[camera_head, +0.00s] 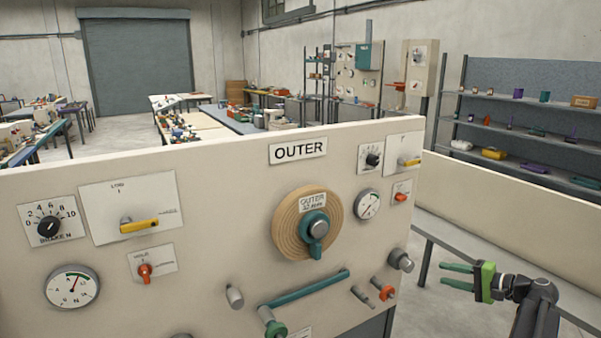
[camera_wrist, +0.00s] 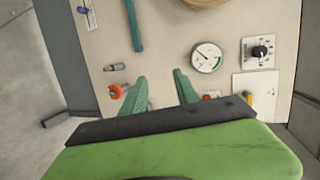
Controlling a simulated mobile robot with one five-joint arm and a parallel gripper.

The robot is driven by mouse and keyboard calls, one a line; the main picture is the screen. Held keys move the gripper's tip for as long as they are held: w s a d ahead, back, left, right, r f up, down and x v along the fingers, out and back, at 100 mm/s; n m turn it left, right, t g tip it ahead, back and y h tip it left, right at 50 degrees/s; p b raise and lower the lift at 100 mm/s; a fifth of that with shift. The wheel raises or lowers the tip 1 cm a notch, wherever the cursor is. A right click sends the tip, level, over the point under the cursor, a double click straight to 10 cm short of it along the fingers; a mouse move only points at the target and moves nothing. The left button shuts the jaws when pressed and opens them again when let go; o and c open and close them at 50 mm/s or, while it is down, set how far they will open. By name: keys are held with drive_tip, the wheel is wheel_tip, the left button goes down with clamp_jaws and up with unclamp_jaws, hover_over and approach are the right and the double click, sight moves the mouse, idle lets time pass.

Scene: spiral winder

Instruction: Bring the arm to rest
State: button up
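My gripper (camera_head: 457,276) is at the lower right of the head view, to the right of the spiral winder's panel (camera_head: 230,190) and apart from it. Its two green fingers are spread with nothing between them. In the wrist view the open gripper (camera_wrist: 160,88) points toward the panel, with a round gauge (camera_wrist: 206,57) and an orange knob (camera_wrist: 115,91) beyond the fingertips. My dark arm comes in from the lower right corner of the head view.
The panel carries a wooden disc (camera_head: 291,238) with a teal knob, a teal bar (camera_head: 305,288), pegs, and yellow-handled switches (camera_head: 139,226). A grey bench (camera_head: 470,255) lies behind my gripper. Shelves (camera_head: 530,130) stand at the back right.

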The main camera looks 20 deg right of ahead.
drive_tip(key=w+a+f+n+g, duration=0.2)
drive_tip(key=a+f+g, duration=0.1)
drive_tip(key=a, duration=0.5)
drive_tip(key=w+a+f+n+g, duration=0.1)
drive_tip(key=w+a+f+g, duration=0.15)
drive_tip(key=a, duration=0.65)
drive_tip(key=w+a+f+n+g, duration=0.15)
drive_tip(key=a+f, duration=0.25)
drive_tip(key=a, duration=0.4)
drive_tip(key=s+a+f+n+g+h, duration=0.2)
drive_tip(key=a, duration=0.5)
drive_tip(key=s+a+f+n+g+h+p, duration=0.1)
drive_tip(key=s+a+f+n+g+h, duration=0.1)
drive_tip(key=a, duration=0.5)
drive_tip(key=s+a+f+n+g+h, duration=0.2)
drive_tip(key=s+a+n+h, duration=0.1)
drive_tip(key=a, duration=0.5)
drive_tip(key=shift+n+p, duration=0.3)
drive_tip(key=shift+n, duration=0.25)
